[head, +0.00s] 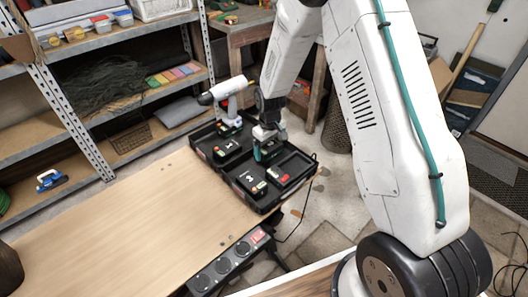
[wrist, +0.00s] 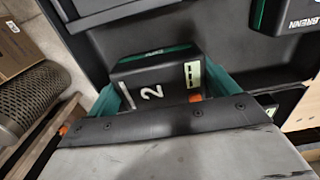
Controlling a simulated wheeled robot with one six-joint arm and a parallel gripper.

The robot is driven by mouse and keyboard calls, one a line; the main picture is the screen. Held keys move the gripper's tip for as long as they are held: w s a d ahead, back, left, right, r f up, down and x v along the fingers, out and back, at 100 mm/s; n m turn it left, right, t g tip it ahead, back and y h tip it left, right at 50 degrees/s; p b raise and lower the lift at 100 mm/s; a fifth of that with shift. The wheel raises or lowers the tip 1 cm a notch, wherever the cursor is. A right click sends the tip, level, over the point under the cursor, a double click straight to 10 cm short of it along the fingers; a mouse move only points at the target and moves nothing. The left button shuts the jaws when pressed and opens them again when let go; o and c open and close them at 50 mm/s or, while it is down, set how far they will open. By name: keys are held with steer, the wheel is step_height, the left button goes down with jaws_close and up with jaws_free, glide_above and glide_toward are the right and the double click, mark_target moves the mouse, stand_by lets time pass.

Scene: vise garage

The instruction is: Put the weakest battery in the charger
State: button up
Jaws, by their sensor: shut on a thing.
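My gripper (wrist: 165,90) is shut on a dark battery marked 2 (wrist: 150,85), its teal fingers on either side of it. The battery has a green edge and a pale charge strip. In the head view my gripper (head: 266,152) is over the black open case (head: 262,207), and the held battery is mostly hidden there. Other batteries lie in the case: one at the left (head: 226,150), one in front (head: 250,184) and one at the right (head: 282,177). Their charge marks are too small to read. I cannot make out for sure which part is the charger.
A white drill (head: 228,97) stands at the back of the case. The wooden bench (head: 130,235) is clear on the left. A power strip (head: 232,262) is at its front edge. Metal shelves (head: 70,110) stand behind. A mesh bin (wrist: 33,97) shows in the wrist view.

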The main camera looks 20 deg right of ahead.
mark_target(271, 145)
steer(key=r, duration=0.9)
steer(key=shift+w+d+r, duration=0.1)
steer(key=shift+d, duration=0.25)
steer(key=shift+s+d+f, duration=0.7)
steer(key=shift+s+d, duration=0.15)
steer(key=shift+s, duration=0.9)
steer(key=shift+s+d+f, duration=0.7)
steer(key=shift+s+d, duration=0.1)
steer(key=shift+s, duration=0.9)
steer(key=shift+s+d+f, duration=0.7)
steer(key=shift+s+d, duration=0.15)
steer(key=shift+s, duration=0.9)
steer(key=shift+w+f, duration=0.2)
steer(key=shift+f, duration=0.05)
steer(key=shift+f, duration=0.25)
steer(key=shift+f, duration=0.55)
steer(key=shift+f, duration=0.25)
